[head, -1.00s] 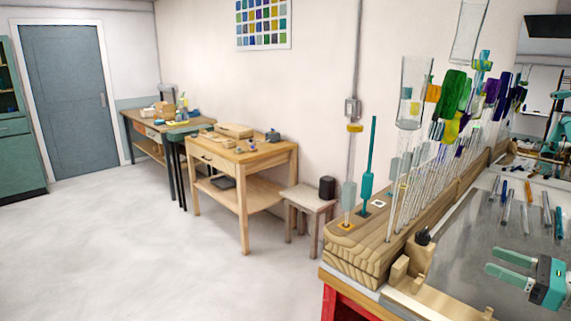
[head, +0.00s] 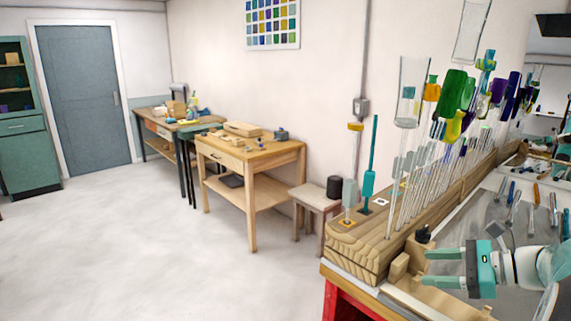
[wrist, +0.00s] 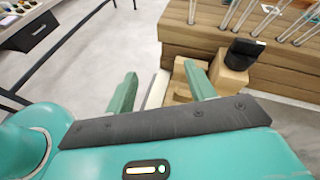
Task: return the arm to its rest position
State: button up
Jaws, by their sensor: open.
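My gripper (head: 442,268) is at the lower right of the head view, over the near end of the workbench. Its two teal fingers point left and stand apart, with nothing between them. In the wrist view my gripper (wrist: 162,92) also shows open and empty. Beyond its fingers are small wooden blocks (wrist: 233,77) with a black piece (wrist: 246,50) on top. Most of my arm is outside the head view's right edge.
A long wooden rack (head: 355,247) with upright glass rods and coloured pieces (head: 457,90) stands behind my gripper. Loose tools (head: 512,195) lie on the grey bench top (head: 480,212). A stool (head: 317,197) and wooden table (head: 255,158) stand left. The floor (head: 120,240) is clear.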

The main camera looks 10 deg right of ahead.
jog(key=a+f+n+g+h, duration=0.2)
jog(key=a+n+g, duration=0.5)
jog(key=a, duration=0.9)
jog(key=s+a+f+n+t+h, duration=0.1)
jog(key=s+a+n+t+h, duration=0.1)
jog(key=s+a+n+h, duration=0.5)
jog(key=s+a+n, duration=0.2)
jog(key=a+n, duration=0.3)
jog(key=n, duration=0.5)
jog(key=shift+s+f+n+t, duration=0.2)
jog(key=shift+f+n+t, duration=0.1)
jog(key=shift+n, duration=0.1)
